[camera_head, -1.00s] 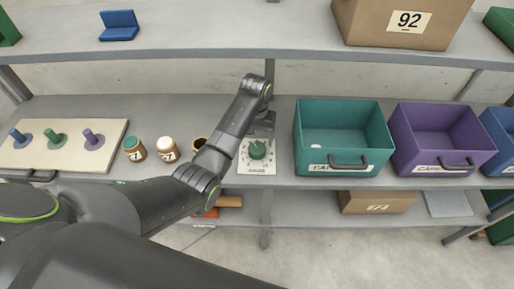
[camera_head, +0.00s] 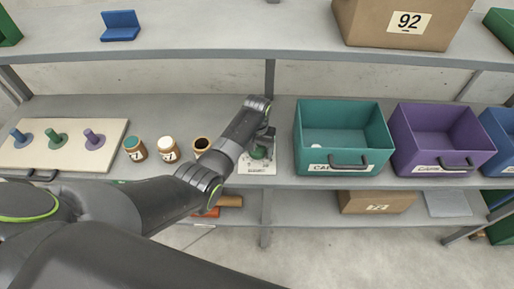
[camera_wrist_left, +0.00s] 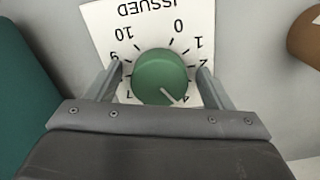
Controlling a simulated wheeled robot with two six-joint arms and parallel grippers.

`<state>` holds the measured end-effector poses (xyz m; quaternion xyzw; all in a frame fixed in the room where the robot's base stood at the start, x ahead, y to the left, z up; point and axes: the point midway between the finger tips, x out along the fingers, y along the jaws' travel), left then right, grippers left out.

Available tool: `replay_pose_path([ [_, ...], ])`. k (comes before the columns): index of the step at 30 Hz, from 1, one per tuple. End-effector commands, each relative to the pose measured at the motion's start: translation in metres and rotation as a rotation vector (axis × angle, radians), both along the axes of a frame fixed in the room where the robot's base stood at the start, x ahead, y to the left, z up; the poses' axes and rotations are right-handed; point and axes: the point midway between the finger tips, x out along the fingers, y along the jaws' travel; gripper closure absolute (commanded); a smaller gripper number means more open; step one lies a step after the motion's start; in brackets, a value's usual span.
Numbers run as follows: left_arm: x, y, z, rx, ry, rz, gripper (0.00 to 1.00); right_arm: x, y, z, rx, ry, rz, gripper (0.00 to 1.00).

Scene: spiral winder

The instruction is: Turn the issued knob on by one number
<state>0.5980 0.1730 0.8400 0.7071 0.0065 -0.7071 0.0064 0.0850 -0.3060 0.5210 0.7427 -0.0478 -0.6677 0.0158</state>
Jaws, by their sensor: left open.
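The green round knob (camera_wrist_left: 160,76) sits on a white dial plate (camera_wrist_left: 100,16) marked ISSUED, which reads upside down in the left wrist view. Its white pointer line points down and right, near the 4; the exact mark is hard to tell because my gripper body hides the lower part of the dial. My left gripper (camera_wrist_left: 159,72) is open, with one finger on each side of the knob and a small gap at each. In the head view, my left gripper (camera_head: 263,143) is over the knob (camera_head: 259,152) and partly hides it. My right gripper is not in view.
A teal bin (camera_head: 343,113) stands close right of the dial, with a purple bin (camera_head: 440,113) beyond it. A brown cup (camera_head: 202,145) and two jars (camera_head: 135,149) stand to the left. A peg board (camera_head: 60,160) lies further left.

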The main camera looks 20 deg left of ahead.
Motion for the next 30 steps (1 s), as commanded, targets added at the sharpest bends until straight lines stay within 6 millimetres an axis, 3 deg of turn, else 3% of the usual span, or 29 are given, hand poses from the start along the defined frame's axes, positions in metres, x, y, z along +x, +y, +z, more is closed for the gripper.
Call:
replay_pose_path([
  [1,0.000,0.000,0.000,0.000,0.000,0.000,0.25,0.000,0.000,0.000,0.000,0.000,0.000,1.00],
  [12,0.000,0.000,0.000,0.000,0.000,0.000,0.70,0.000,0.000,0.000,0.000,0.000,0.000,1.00],
  [23,0.000,0.001,0.002,0.000,0.001,-0.072,0.70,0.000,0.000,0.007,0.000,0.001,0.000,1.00],
  [30,0.000,0.002,0.004,0.000,0.001,-0.244,0.70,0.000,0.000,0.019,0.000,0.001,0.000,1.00],
])
